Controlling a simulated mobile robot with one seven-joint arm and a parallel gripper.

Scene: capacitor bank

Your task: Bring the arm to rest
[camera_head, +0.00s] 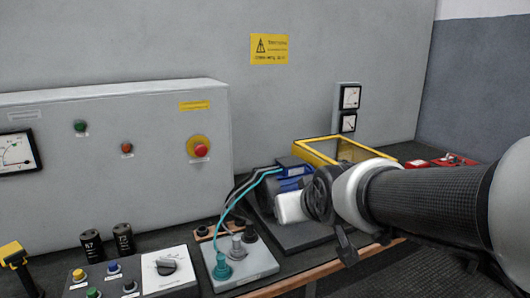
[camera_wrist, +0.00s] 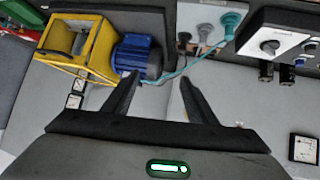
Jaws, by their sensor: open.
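My gripper (camera_wrist: 158,90) is open in the wrist view, its two dark fingers apart with nothing between them. Behind the fingers I see the grey panel and bench. In the head view my arm reaches in from the right over the bench, and its wrist end hides part of a blue motor (camera_head: 292,184). The fingertips are not clear in the head view. In the wrist view the blue motor (camera_wrist: 138,57) shows beyond the left finger, next to a yellow frame (camera_wrist: 88,48). I cannot tell the distance to the motor.
A grey control cabinet (camera_head: 110,165) with buttons and a meter stands at left. A grey terminal block (camera_head: 242,262) with teal and dark leads and a switch box (camera_head: 170,268) sit at the front. The yellow frame (camera_head: 318,158) and red items (camera_head: 450,160) lie farther right.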

